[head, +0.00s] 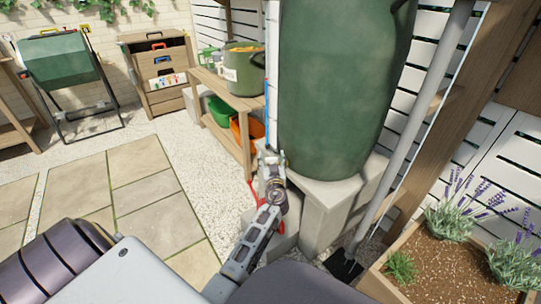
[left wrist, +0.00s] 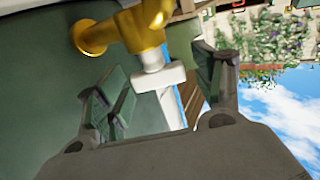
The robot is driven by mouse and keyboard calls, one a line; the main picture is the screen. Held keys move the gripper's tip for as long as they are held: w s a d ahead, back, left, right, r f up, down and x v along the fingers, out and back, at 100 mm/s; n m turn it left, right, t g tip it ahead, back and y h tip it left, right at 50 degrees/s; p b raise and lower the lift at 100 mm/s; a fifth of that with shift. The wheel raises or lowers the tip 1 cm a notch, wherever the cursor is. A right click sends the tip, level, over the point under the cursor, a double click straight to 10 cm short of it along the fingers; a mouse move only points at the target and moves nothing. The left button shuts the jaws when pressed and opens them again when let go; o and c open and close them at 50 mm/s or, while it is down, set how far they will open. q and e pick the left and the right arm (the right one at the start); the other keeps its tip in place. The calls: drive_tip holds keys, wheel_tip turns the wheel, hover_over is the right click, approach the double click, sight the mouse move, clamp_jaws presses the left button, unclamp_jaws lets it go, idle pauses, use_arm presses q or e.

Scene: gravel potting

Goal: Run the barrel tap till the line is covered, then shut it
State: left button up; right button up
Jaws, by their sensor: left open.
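The green barrel (head: 345,90) stands upright on a pale block stand. My left gripper (head: 270,160) is at the barrel's lower left side in the head view and hides the tap there. In the left wrist view the brass tap (left wrist: 138,30) comes off the green barrel wall (left wrist: 40,110). Its pale end piece (left wrist: 158,78) sits between the two spread fingers of my left gripper (left wrist: 163,88); I see no clear contact. A red object (head: 252,222) shows partly behind my left arm, low by the stand. I cannot make out a line on it. My right gripper is out of view.
A wooden bench (head: 238,103) with a green pot (head: 243,72) stands left of the barrel. A grey downpipe (head: 415,125) and a lavender planter (head: 440,262) are to the right. Paving (head: 145,195) at the left is clear.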

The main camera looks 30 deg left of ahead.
use_arm(q)
drive_tip(key=shift+w, duration=0.15)
drive_tip(key=c, duration=1)
drive_tip(key=shift+c, duration=0.2)
